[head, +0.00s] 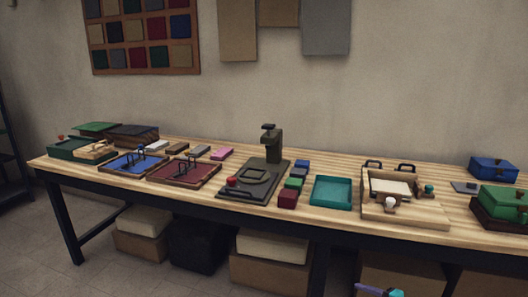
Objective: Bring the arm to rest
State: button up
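A small purple and teal part (380,291), which looks like the end of my arm with my gripper, shows at the bottom edge, right of centre. It is low in the picture, in front of the table and apart from everything on it. Most of the arm is out of the picture. The fingers are too small and cut off to tell whether they are open or shut. I see nothing clearly held.
A long wooden table (335,225) crosses the view. It bears a dark press (258,180), a teal tray (331,191), a wooden tray (400,213), blue (134,164) and dark red (184,173) trays and green boxes (503,199). Cartons (270,271) stand underneath. The floor in front is clear.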

jog(key=s+a+f+n+g, duration=0.3)
jog(key=s+a+f+g, duration=0.2)
jog(key=s+a+f, duration=0.5)
jog(key=s+a+f+n+g, duration=0.5)
jog(key=a+f, duration=0.6)
jog(key=a, duration=0.5)
jog(key=s+a+f+n+g+h, duration=0.1)
jog(key=s+f+g, duration=0.15)
jog(key=s, duration=0.25)
jog(key=s+a+f+g+h, duration=0.1)
jog(key=s+f, duration=0.2)
jog(key=s, duration=0.2)
jog(key=s+d+f+n+g+h, duration=0.25)
jog(key=s+d+f+h, duration=0.2)
jog(key=s, duration=0.45)
jog(key=s+d+r+n+p, duration=0.1)
jog(key=d+r+p, duration=0.3)
jog(key=r+p, duration=0.8)
jog(key=shift+s+d+r+n+g+h, duration=0.15)
jog(key=shift+s+r+n+g+h, duration=0.25)
jog(key=shift+s+r, duration=0.35)
